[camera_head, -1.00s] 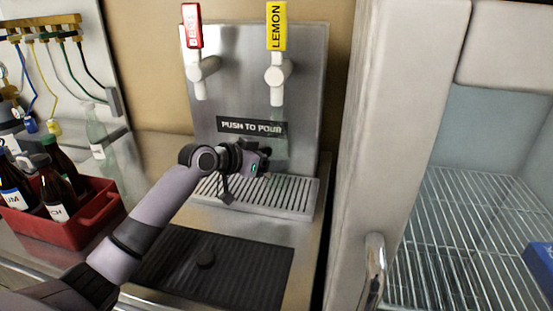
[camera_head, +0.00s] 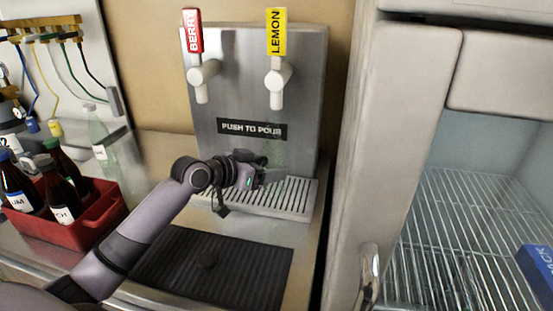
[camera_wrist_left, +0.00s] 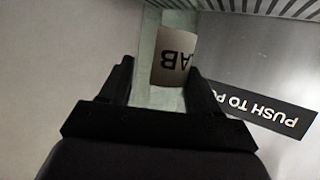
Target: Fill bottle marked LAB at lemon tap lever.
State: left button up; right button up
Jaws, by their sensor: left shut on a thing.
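My left gripper (camera_head: 262,171) is in front of the dispenser panel, above the drip tray (camera_head: 285,193). It is shut on a clear bottle (camera_head: 279,157), which shows only faintly against the metal. In the left wrist view the bottle's label (camera_wrist_left: 175,62), reading "AB" with the rest cut off, lies between the fingers (camera_wrist_left: 163,88). Its lettering and the panel's are both upside down there. The yellow lemon tap lever (camera_head: 276,32) stands upright; its white spout (camera_head: 277,95) is above the bottle with a gap. I cannot make out liquid in the bottle.
The red berry tap (camera_head: 193,32) is to the left. A red crate (camera_head: 92,222) with dark bottles stands at the left, with a clear bottle (camera_head: 101,135) behind it. A dark ribbed mat (camera_head: 215,270) lies in front. The fridge door edge (camera_head: 360,190) bounds the right side.

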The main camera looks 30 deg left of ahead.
pick_arm(q)
jog(key=s+d+p, duration=0.1)
jog(key=s+d, duration=0.2)
jog(key=s, duration=0.8)
jog(key=shift+p, duration=0.4)
jog(key=shift+s+a+r, duration=0.1)
dwell(0.5)
